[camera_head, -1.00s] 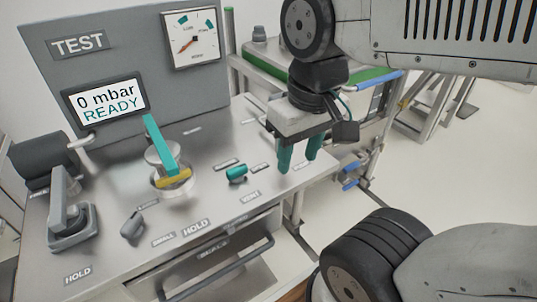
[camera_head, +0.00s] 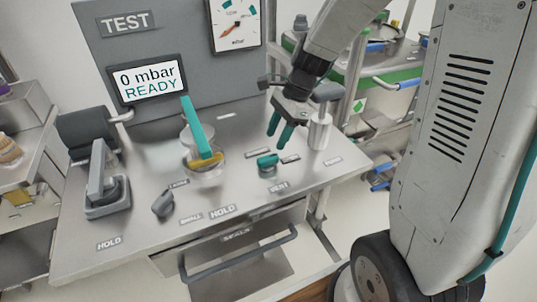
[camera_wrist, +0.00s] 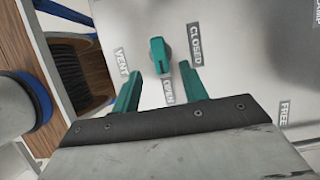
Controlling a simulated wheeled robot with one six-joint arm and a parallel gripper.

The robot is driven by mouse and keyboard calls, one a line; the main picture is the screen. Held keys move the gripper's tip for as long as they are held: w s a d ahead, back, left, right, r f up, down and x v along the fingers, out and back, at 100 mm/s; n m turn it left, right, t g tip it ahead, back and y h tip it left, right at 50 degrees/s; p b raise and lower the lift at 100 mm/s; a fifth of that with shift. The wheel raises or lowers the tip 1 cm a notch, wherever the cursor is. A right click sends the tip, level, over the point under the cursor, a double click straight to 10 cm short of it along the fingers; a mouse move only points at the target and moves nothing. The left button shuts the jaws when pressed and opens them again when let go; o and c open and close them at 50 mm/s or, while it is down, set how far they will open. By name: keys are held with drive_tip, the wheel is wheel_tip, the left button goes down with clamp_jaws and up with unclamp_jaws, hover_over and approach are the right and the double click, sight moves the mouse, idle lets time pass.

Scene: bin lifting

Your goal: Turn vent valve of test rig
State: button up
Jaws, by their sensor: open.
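The test rig (camera_head: 130,238) is a steel bench with a grey back panel, a gauge and a screen reading "0 mbar READY". The vent valve is a small teal knob (camera_head: 267,161) on the bench top, right of the middle. In the wrist view the knob (camera_wrist: 159,55) stands between labels VENT, OPEN and CLOSED, its long side roughly upright in the picture. My gripper (camera_head: 280,132) has teal fingers, is open and empty, and hangs above and just behind the knob. In the wrist view the fingertips (camera_wrist: 163,80) point toward the knob, one on either side, apart from it.
A clear cylinder with a teal bar (camera_head: 197,130) and yellow piece stands left of the knob. A grey post with a dark top (camera_head: 320,131) stands right of my gripper. A dark knob (camera_head: 162,205) and a grey lever clamp (camera_head: 107,185) are farther left.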

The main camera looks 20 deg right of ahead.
sight(267, 157)
drive_tip(key=x, duration=0.7)
drive_tip(key=shift+f, duration=0.1)
clamp_jaws()
